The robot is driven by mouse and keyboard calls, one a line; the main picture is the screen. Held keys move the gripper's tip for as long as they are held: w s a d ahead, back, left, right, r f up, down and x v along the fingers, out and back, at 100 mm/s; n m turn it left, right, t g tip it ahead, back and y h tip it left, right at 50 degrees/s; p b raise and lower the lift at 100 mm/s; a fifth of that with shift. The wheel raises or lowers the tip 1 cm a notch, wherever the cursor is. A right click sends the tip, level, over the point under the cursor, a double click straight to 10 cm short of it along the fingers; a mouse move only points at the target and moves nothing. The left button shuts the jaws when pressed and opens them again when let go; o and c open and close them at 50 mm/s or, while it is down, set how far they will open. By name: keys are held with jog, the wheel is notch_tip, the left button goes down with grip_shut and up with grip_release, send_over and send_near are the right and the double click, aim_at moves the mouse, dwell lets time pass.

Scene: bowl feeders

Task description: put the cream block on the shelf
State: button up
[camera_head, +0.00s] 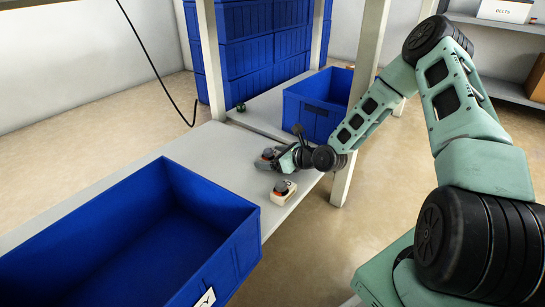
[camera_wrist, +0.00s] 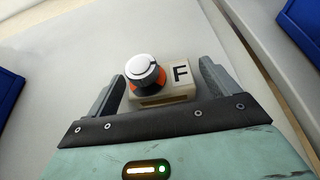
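A cream block (camera_wrist: 168,97) marked F, with a knob of orange, black and white on it, sits between my fingers in the wrist view. My gripper (camera_wrist: 160,88) is open, with a gap between the block and each finger. In the head view my gripper (camera_head: 266,159) is low over the grey surface, and the block between its fingers is hard to make out. A pale block (camera_head: 284,196) with a dark knob stands just in front of it, near the surface's right edge; I cannot tell if it is the same one.
A large blue bin (camera_head: 225,255) stands at the front left, and a smaller blue bin (camera_head: 308,108) at the back. A shelf post (camera_head: 366,60) rises right of my gripper. A small dark green object (camera_head: 241,106) lies farther back. Grey surface left of my gripper is clear.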

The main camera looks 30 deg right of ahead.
jog(key=shift+r, duration=0.2)
jog(key=p+v, duration=0.8)
jog(key=v, duration=0.2)
jog(key=shift+s+d+r, duration=0.15)
jog(key=shift+s+r, duration=0.05)
jog(key=shift+r, duration=0.05)
jog(key=shift+s+d+r+p, duration=0.1)
jog(key=shift+s+d+p, duration=0.1)
jog(key=shift+s+p, duration=0.4)
